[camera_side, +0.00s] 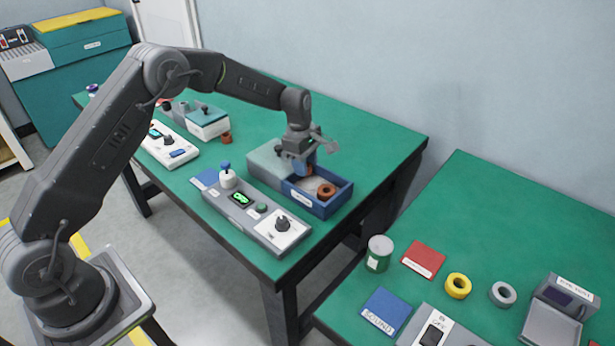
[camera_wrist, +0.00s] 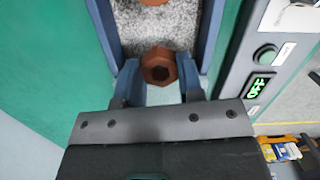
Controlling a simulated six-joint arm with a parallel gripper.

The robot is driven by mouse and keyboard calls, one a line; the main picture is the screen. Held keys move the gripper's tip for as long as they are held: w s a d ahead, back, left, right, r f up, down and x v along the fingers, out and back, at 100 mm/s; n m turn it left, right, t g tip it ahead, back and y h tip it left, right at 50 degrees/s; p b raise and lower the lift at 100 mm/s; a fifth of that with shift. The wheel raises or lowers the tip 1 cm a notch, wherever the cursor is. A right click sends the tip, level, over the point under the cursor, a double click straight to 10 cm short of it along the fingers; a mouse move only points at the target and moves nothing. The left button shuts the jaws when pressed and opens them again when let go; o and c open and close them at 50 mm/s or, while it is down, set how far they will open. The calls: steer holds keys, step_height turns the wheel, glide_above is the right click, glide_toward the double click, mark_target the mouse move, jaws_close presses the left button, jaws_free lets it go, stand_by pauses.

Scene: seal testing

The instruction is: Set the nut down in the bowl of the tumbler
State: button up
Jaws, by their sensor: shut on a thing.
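My gripper (camera_wrist: 159,76) is shut on a copper-brown hex nut (camera_wrist: 158,64), with a blue finger on each side of it. In the side view my gripper (camera_side: 306,168) points down at the left part of the tumbler's open blue bowl (camera_side: 322,209), and the nut shows as a brown patch (camera_side: 310,170) at its tips. The bowl has a speckled grey floor, which shows in the wrist view (camera_wrist: 185,22). A brown ring-like piece (camera_side: 326,190) lies in the right part of the bowl. I cannot tell whether the held nut touches the floor.
A grey control panel (camera_side: 255,215) with a green display, button and knob stands in front of the bowl. A grey-topped box (camera_side: 265,160) adjoins it at the left. Another small brown piece (camera_side: 226,138) stands farther back. The green table is clear behind the bowl.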

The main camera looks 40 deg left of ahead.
mark_target(308, 185)
steer(key=shift+w+d+f, duration=0.15)
steer(key=shift+d+f, duration=0.15)
steer(key=shift+f, duration=1.85)
steer(key=o, duration=0.9)
steer(key=shift+f, duration=0.15)
steer(key=shift+o, duration=0.2)
step_height(308, 185, up, 12)
steer(key=a, duration=0.1)
steer(key=shift+a+r, duration=0.2)
steer(key=shift+a, duration=0.05)
